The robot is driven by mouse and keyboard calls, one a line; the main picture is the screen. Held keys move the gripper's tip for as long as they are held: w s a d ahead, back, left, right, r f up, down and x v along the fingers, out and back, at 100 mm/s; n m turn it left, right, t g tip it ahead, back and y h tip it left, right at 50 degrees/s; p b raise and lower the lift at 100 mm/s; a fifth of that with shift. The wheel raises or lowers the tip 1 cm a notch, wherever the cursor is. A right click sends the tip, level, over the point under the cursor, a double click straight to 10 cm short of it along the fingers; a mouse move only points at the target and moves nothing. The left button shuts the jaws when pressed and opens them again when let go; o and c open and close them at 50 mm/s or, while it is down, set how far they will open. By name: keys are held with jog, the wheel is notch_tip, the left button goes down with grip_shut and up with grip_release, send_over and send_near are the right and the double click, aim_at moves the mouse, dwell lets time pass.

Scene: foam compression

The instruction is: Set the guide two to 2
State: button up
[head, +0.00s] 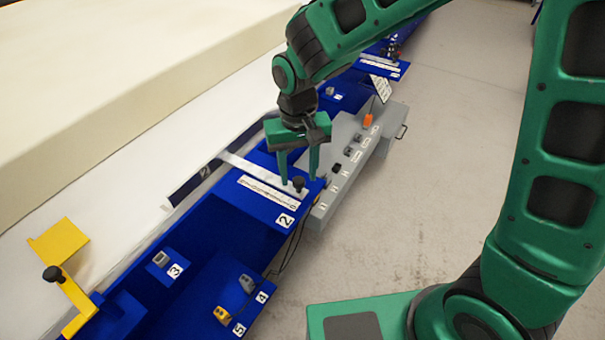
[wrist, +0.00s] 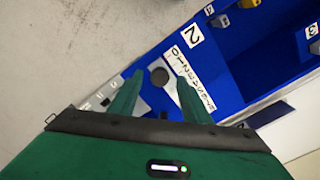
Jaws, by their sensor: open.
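Guide two is a slide on the blue bench by the white label "2" (head: 285,220), also seen in the wrist view (wrist: 193,36). It has a black round knob (head: 299,184) on a pale metal bar (head: 250,170), next to a white number scale (head: 266,192). The knob is at the scale's end near the bench edge; the exact reading is too small to tell. My gripper (head: 299,180) points down with its green fingers apart over the knob. In the wrist view the knob (wrist: 160,76) shows between the fingers, and I see no contact. The scale (wrist: 190,82) lies beside the right finger.
A grey control box (head: 335,190) with an orange button (head: 368,120) stands right of the bench. Labels 3 (head: 175,270), 4 (head: 262,297) and 5 (head: 239,329) mark nearer controls. A yellow guide (head: 75,295) is at lower left.

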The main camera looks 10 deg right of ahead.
jog(key=shift+f, duration=0.8)
jog(key=shift+c, duration=0.3)
grip_shut()
jog(key=shift+w, duration=0.1)
